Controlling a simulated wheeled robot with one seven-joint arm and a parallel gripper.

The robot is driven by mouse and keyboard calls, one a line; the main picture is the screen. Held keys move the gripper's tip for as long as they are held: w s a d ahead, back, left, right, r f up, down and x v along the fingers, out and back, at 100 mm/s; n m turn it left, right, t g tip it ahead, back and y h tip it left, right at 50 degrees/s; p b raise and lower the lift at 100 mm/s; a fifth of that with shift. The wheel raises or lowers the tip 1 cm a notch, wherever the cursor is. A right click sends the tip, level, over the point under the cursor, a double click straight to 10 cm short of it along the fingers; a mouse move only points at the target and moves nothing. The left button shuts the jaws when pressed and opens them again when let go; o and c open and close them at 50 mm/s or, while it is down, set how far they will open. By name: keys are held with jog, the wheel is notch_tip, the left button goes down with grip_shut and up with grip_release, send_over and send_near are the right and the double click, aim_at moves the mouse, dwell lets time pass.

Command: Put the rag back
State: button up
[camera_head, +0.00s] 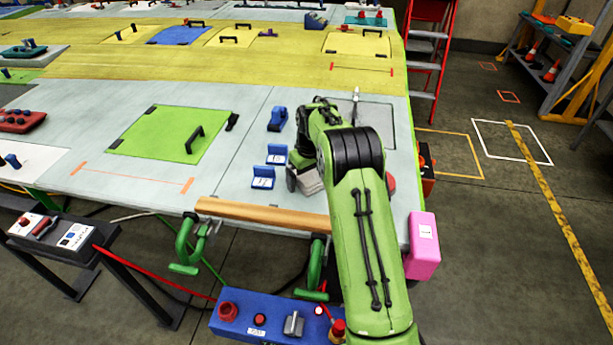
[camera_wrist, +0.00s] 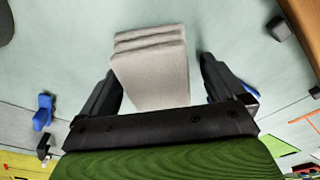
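The rag (camera_head: 310,183) is a grey folded stack on the pale table panel (camera_head: 235,185), partly hidden by my arm in the head view. In the wrist view the rag (camera_wrist: 150,68) shows several layers and lies between and beyond my two dark fingers. My gripper (camera_wrist: 160,66) is open, with a visible gap between the rag and the right finger; the left finger is close to the rag's edge. In the head view my gripper (camera_head: 298,176) is low by the rag and mostly hidden behind my arm. I cannot tell if it touches the rag.
Two blue-and-white blocks (camera_head: 263,178) and a blue tool (camera_head: 278,118) stand left of my gripper. A wooden bar (camera_head: 262,214) with green clamps (camera_head: 185,246) runs along the front edge. A pink box (camera_head: 423,246) hangs at the near right corner. A green panel (camera_head: 160,134) lies left.

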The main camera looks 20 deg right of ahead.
aim_at(311, 177)
jog(key=shift+d+f, duration=0.2)
dwell(0.3)
notch_tip(311, 177, up, 12)
jog(key=s+p, duration=0.1)
jog(key=s+a+r+t, duration=0.1)
jog(key=s+a+r, duration=0.3)
jog(key=s+r, duration=0.25)
jog(key=s+a+r+t, duration=0.1)
jog(key=s+a+r, duration=0.35)
jog(key=s, duration=0.35)
jog(key=s+a+f+m+t+b, duration=0.1)
jog(key=s+f, duration=0.2)
jog(key=s, duration=0.7)
jog(key=s+a+f+m+t+b, duration=0.1)
jog(key=s+f+b, duration=0.1)
jog(key=s, duration=0.8)
jog(key=shift+s+a+f, duration=0.4)
jog(key=shift+f, duration=0.35)
